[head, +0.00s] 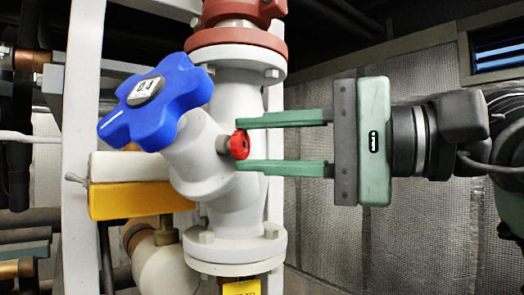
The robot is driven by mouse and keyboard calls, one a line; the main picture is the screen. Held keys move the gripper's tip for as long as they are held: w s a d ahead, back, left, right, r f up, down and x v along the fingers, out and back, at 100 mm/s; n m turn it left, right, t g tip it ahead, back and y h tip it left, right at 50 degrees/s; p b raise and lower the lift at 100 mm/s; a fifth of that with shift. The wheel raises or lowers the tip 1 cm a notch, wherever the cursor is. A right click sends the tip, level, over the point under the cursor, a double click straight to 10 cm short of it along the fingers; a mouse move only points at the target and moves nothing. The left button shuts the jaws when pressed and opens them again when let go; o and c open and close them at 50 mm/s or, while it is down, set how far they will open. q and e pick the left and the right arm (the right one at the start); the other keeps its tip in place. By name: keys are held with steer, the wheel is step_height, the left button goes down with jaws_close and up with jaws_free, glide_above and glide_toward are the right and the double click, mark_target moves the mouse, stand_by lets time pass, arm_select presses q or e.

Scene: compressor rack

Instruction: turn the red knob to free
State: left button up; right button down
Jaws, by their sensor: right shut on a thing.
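The small red knob (240,144) sits on the right side of the white valve body (205,165). My right gripper (243,145) comes in level from the right. Its two green fingers lie one above and one below the knob, and it is shut on the knob at the fingertips. The knob's face is turned toward the gripper, and I see no marking that tells its setting. My left gripper is not in view.
A large blue handwheel (157,102) with a numbered cap stands out at the upper left of the valve. Red pipework (237,40) is above, and a yellow block (135,200) is at the left. A yellow tag (242,287) hangs below.

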steer(key=shift+n, duration=0.8)
steer(key=c, duration=1.1)
jaws_free()
steer(key=shift+o, duration=0.2)
steer(key=shift+d, duration=0.1)
steer(key=shift+s+d+f+b, duration=0.1)
steer(key=shift+s+d+b, duration=0.05)
steer(key=shift+d+b, duration=0.2)
steer(key=b+v, duration=0.2)
steer(key=v, duration=0.4)
steer(key=shift+s+d, duration=0.25)
steer(key=shift+d, duration=0.1)
